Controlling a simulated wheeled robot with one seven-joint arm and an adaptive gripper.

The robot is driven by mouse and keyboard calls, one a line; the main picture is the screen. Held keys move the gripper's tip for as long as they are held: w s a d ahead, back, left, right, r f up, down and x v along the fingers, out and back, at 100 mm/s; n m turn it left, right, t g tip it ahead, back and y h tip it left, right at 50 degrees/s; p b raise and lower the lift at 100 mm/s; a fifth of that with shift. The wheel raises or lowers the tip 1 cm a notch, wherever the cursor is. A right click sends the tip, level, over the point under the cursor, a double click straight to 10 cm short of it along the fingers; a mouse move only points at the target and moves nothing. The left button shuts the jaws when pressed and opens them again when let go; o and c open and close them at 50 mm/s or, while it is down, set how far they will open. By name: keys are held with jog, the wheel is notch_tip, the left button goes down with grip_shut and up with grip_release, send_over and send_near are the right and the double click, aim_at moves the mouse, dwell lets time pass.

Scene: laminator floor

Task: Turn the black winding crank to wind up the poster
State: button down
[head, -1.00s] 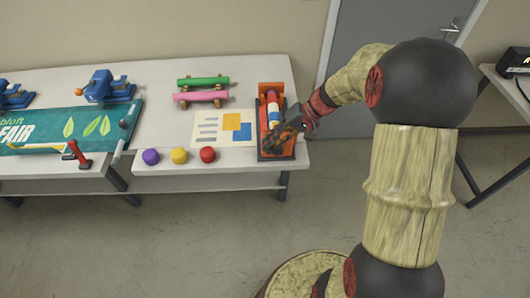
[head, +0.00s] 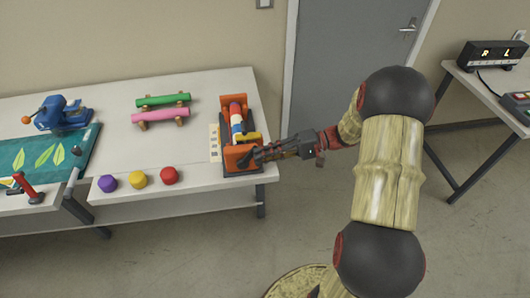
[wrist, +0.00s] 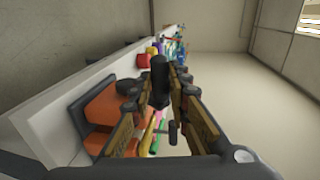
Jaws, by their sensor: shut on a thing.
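The winder (head: 227,103) has orange end pieces on a dark base and stands at the right end of the white table. A striped roll (head: 237,122) lies along it. A short strip of the poster (head: 214,143) shows flat at its left side. My gripper (head: 259,155) reaches in from the right to the near end of the winder. In the wrist view the black crank handle (wrist: 160,82) stands between my two fingers, and my gripper is shut on it. The crank's arm is mostly hidden by my fingers.
Purple (head: 108,182), yellow (head: 138,179) and red (head: 169,175) knobs line the table's front edge. Green (head: 163,100) and pink (head: 160,115) rolls lie on stands behind. A blue device (head: 62,113) and teal banner (head: 45,155) are at left. Floor right of the table is clear.

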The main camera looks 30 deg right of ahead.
jog(key=shift+s+d+f+b, duration=0.25)
jog(key=shift+d+f, duration=0.1)
jog(key=shift+f, duration=0.55)
jog(key=shift+s+d+f+b, duration=0.1)
jog(key=shift+s+d+f, duration=0.15)
jog(key=shift+f, duration=0.65)
jog(key=shift+s+d+f+b, duration=0.2)
jog(key=shift+d+f, duration=0.2)
jog(key=shift+f, duration=0.5)
jog(key=c, duration=1.7)
grip_release()
jog(key=shift+w+d+f, duration=0.1)
jog(key=shift+w+r, duration=0.1)
jog(key=shift+r, duration=0.2)
jog(key=shift+d, duration=0.15)
